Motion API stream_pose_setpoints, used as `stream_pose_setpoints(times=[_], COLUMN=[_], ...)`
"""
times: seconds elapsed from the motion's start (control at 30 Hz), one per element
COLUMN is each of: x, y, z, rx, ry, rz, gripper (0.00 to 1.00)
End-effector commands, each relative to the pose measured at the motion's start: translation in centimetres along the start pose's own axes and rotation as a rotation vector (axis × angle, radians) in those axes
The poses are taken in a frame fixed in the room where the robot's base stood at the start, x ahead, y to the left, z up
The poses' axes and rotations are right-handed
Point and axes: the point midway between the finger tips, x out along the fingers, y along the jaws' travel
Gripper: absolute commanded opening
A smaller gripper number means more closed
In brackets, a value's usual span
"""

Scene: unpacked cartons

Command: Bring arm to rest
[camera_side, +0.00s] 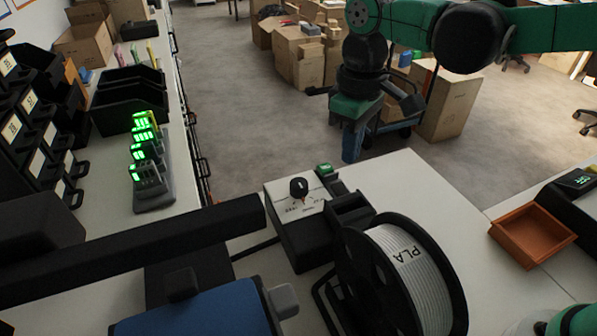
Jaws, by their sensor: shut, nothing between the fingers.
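My green and black arm reaches in from the upper right of the side view. My gripper (352,148) hangs at its end, pointing down, above the floor just beyond the white table (405,180). The fingers are together with nothing between them. The gripper is apart from everything around it.
A black control box with a knob (302,200) and a PLA spool (405,275) stand on the table below the gripper. An orange tray (532,235) is at the right. Cardboard boxes (300,55) stand behind on open floor. A green-lit charger (150,165) is at left.

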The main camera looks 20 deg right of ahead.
Motion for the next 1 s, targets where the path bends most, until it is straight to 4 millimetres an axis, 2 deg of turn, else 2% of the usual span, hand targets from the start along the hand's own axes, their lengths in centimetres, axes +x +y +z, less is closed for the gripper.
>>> stream_pose_setpoints(times=[0.3,0.43,0.67,0.8,1.0], x=[-0.1,-0.6,-1.7,-1.4,-0.3], y=[0.1,0.9,4.2,5.8,7.0], z=[0.1,1.1,5.8,8.9,11.6], rx=[0.003,0.045,0.239,0.362,0.475], ry=[0.003,0.049,0.271,0.419,0.563], rz=[0.001,0.008,0.058,0.100,0.148], gripper=[0.00,0.00,0.00,0.00,0.00])
